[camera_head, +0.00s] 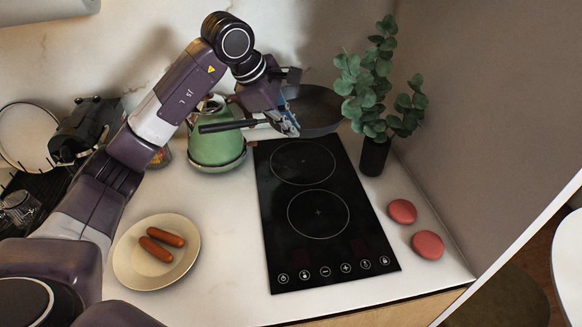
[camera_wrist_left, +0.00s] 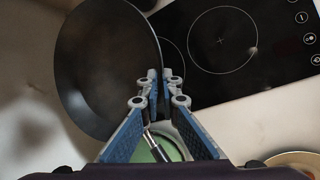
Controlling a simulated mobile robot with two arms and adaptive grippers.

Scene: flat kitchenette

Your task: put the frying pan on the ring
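The dark frying pan (camera_head: 318,108) is behind the rear edge of the black hob, its handle (camera_head: 226,126) pointing left past the green kettle. My left gripper (camera_head: 291,127) is at the pan's near side, where the handle meets the rim. In the left wrist view the pan (camera_wrist_left: 95,65) fills the upper left, and the fingertips (camera_wrist_left: 160,88) are close together at its rim, apparently shut on it. The fingers hide the exact contact. The hob has a rear ring (camera_head: 303,180) and a front ring (camera_head: 318,237), both bare. My right gripper is not in view.
The green kettle (camera_head: 215,148) stands left of the hob, close under the pan handle. A plate (camera_head: 130,271) with two sausages is at the front left. A potted plant (camera_head: 373,157) and two reddish round items (camera_head: 428,245) stand right of the hob.

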